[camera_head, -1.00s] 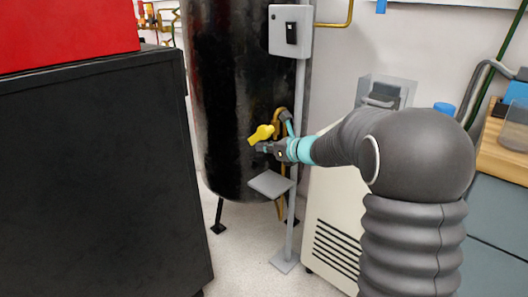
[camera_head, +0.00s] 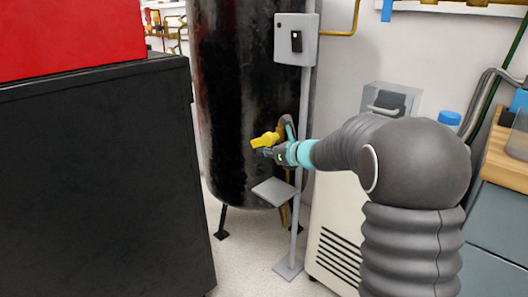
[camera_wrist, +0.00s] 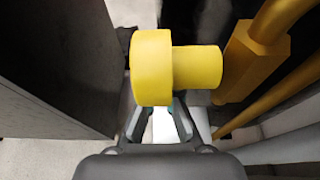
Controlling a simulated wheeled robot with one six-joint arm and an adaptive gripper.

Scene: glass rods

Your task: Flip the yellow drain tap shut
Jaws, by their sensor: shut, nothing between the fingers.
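The yellow drain tap (camera_head: 265,140) is on the lower front of the black tank, level with the end of my arm. My gripper (camera_head: 262,151) is shut and empty, close beside and just below the tap. In the wrist view the yellow tap (camera_wrist: 152,66) fills the upper middle, with its thick round end at the left and a narrower part running right. It covers the tips of my gripper (camera_wrist: 160,108), so I cannot tell whether they touch it. A brass pipe fitting (camera_wrist: 254,58) stands just right of the tap.
The black tank (camera_head: 235,90) stands behind. A grey post with a small shelf (camera_head: 272,191) is below my gripper. A black cabinet (camera_head: 100,180) with a red box (camera_head: 70,35) is at left. A beige unit (camera_head: 335,215) stands at right.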

